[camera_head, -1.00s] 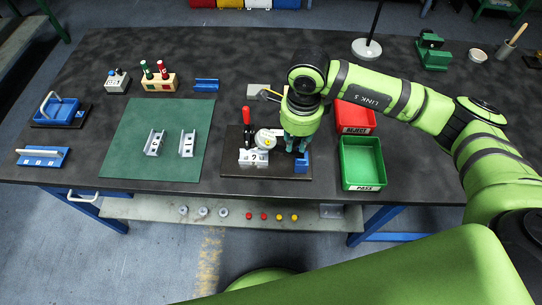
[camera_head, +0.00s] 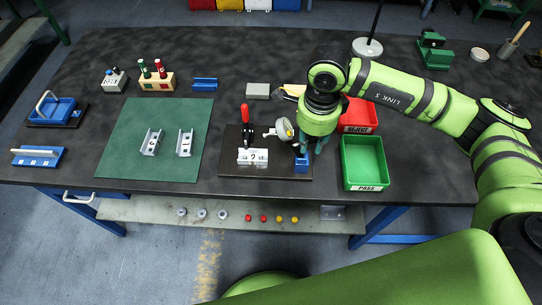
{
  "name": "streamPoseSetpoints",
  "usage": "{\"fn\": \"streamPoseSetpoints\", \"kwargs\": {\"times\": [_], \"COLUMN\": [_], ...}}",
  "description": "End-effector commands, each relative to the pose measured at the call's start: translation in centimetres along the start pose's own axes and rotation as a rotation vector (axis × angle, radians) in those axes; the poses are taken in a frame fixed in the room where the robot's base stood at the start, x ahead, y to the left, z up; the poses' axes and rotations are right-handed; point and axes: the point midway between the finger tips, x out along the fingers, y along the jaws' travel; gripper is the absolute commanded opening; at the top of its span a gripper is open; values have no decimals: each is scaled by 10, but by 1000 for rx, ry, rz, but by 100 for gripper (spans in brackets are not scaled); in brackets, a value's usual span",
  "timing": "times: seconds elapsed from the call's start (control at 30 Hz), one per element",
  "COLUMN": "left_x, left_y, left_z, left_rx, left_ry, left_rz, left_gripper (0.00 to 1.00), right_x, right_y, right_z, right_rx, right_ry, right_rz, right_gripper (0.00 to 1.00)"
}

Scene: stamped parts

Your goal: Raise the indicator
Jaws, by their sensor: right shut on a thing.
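The indicator (camera_head: 284,130), a round dial gauge with a pale face, shows in the head view above the dark fixture plate (camera_head: 234,169). My right gripper (camera_head: 303,144) is at its right side, shut on the indicator's mount; the grip itself is partly hidden by the hand. A blue block (camera_head: 302,164) stands on the plate below the gripper. A stamped part marked 2 (camera_head: 253,157) lies on the plate, left of and below the dial, with a gap between them. A red-handled clamp (camera_head: 245,118) stands behind the part. My left gripper is not in view.
Red REJECT (camera_head: 358,127) and green PASS (camera_head: 364,187) trays stand to the right of the plate. Two channel-shaped parts lie on the green mat (camera_head: 126,152) at left. A grey block (camera_head: 257,90) lies behind the fixture.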

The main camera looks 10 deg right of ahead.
Motion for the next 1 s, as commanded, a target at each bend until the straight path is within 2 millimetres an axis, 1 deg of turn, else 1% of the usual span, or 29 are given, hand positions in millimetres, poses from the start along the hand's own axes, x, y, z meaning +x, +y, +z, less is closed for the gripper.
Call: {"fn": "streamPoseSetpoints", "kwargs": {"times": [0.03,0.1,0.57,0.8,1.0], "left_x": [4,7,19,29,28], "left_y": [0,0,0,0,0], "left_z": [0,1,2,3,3], "left_rx": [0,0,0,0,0], "left_ry": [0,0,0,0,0], "left_rz": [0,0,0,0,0], "left_gripper": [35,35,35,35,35], "right_x": [4,5,10,15,14], "right_y": [-4,-4,-4,-4,-4], "right_z": [-9,-12,-23,-29,-29], "right_rx": [17,18,17,18,17], "right_ry": [20,19,18,18,17], "right_rz": [-7,-8,-8,-8,-7], "right_gripper": [0,0,0,0,0]}}
